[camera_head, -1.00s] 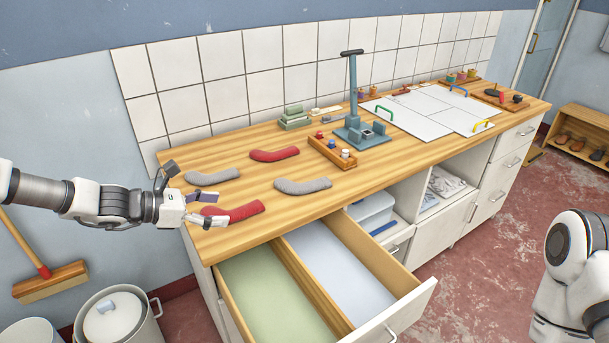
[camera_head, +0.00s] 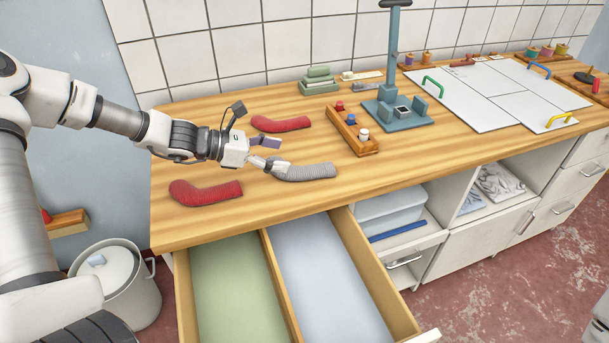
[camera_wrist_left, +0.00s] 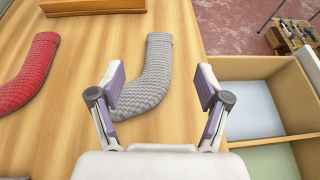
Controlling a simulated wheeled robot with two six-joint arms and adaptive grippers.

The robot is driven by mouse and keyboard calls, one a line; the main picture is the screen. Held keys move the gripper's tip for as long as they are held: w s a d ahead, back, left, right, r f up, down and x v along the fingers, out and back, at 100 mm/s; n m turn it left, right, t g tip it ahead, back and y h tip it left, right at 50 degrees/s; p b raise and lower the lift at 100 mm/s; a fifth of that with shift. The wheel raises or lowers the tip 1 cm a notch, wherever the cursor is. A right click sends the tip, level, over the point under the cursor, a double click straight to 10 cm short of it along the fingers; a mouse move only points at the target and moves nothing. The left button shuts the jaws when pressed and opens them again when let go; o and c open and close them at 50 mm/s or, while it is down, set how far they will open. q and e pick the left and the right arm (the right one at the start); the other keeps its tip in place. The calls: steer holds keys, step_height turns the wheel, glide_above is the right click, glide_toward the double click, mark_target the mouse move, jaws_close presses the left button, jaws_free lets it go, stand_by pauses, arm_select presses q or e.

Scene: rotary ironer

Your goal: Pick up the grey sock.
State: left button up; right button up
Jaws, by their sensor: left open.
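A grey ribbed sock (camera_head: 308,172) lies bent on the wooden worktop near its front edge. It also shows in the left wrist view (camera_wrist_left: 153,70), ahead of and partly between the fingers. My left gripper (camera_head: 271,153) is open at the sock's left end, with one finger to either side of that end in the wrist view (camera_wrist_left: 163,90). Nothing is held. I cannot tell whether a finger touches the sock. A second grey sock seen earlier at the back left is hidden behind my left arm. My right gripper is out of view.
Red socks lie behind (camera_head: 280,123) and to the left (camera_head: 205,191). A wooden tray (camera_head: 352,134) with small bottles stands behind right, beside a blue-grey stand (camera_head: 398,113). An open drawer with green (camera_head: 230,285) and pale blue (camera_head: 325,275) compartments sits below the front edge.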

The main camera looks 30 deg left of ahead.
mark_target(311, 168)
arm_select(q)
step_height(311, 168, down, 3)
steer(key=shift+f+b, duration=0.1)
steer(key=shift+b, duration=0.85)
steer(key=shift+b+x, duration=0.6)
steer(key=shift+x, duration=0.5)
steer(key=shift+w+d+f, duration=0.15)
steer(key=shift+w+f, duration=0.05)
steer(key=shift+w, duration=0.05)
steer(key=x, duration=0.5)
steer(key=shift+w+d+r+b, duration=0.15)
steer(key=shift+w+r+b, duration=0.05)
steer(key=shift+b, duration=0.2)
steer(key=shift+s, duration=0.1)
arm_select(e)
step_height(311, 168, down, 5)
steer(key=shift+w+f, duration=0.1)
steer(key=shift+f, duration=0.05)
arm_select(q)
steer(key=c, duration=0.9)
